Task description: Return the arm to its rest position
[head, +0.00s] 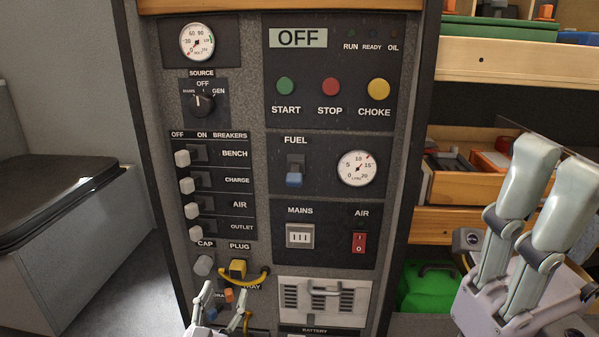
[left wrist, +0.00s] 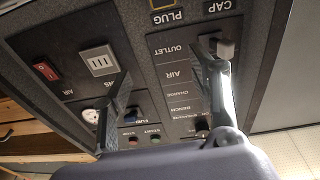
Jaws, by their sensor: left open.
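My left gripper (head: 226,303) is low in front of the panel, its fingers pointing up and spread apart. In the left wrist view, my open left gripper (left wrist: 166,70) has empty space between its fingers, with the panel beyond. The yellow plug (head: 238,268) sits at the PLUG label, above my left gripper, with a yellow cord (head: 262,281) curving off it.
The control panel (head: 233,90) fills the middle, with breaker levers (head: 186,185) down its left side. Right of it are wooden shelves (head: 520,68), an open wooden box (head: 462,188) and a green container (head: 428,290). A dark-topped bench (head: 50,190) stands left, beside clear floor.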

